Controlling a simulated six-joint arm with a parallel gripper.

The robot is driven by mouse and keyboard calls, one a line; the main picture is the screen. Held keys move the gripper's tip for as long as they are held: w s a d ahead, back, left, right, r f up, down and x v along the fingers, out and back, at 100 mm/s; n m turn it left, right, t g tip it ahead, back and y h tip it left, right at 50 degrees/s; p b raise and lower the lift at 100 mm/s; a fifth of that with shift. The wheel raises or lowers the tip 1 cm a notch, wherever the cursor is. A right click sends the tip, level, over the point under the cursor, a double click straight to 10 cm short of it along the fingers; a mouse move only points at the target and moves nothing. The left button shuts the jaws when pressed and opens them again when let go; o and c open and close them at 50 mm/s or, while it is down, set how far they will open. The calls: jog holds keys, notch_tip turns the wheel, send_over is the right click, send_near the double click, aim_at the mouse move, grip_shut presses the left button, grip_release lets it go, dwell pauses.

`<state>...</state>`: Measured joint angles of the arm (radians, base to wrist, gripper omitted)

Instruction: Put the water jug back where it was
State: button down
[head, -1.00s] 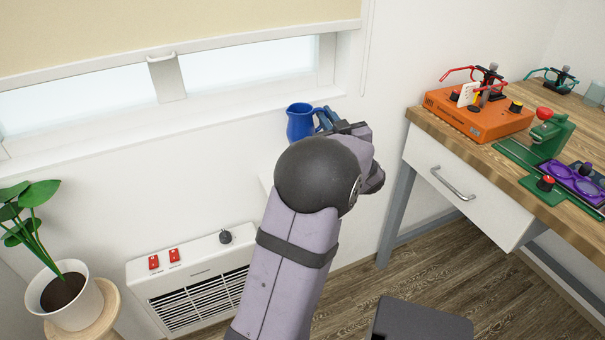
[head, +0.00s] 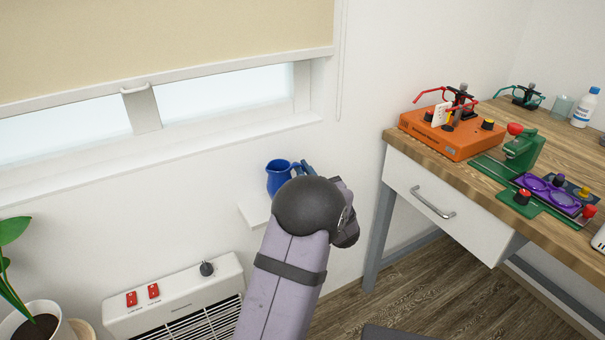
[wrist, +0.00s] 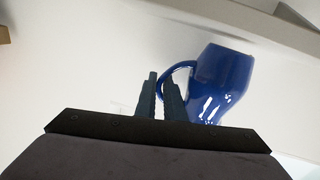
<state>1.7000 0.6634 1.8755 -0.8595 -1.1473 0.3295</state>
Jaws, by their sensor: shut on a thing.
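The water jug (head: 279,180) is blue and glossy and looks upright in the head view, in front of the wall below the window. In the wrist view the jug (wrist: 222,78) is right of the fingers, with its handle at them. My gripper (head: 308,169) is shut on the jug's handle; its dark fingers also show in the wrist view (wrist: 162,92). A small white wall shelf (head: 249,215) is just below the jug, partly hidden by my arm. I cannot tell whether the jug's base touches the shelf.
The window sill (head: 200,148) runs above and left of the jug. A white heater (head: 185,290) with red switches is below left, near a potted plant (head: 38,325). A wooden desk (head: 440,151) with a drawer, orange device (head: 450,135) and green press (head: 522,150) is at right.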

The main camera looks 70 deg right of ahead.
jog(key=shift+f, duration=0.45)
jog(key=shift+f, duration=0.2)
jog(key=c, duration=1.8)
grip_release()
jog(key=shift+c, duration=0.2)
jog(key=shift+r, duration=0.2)
jog(key=v, duration=1.2)
jog(key=shift+f, duration=0.15)
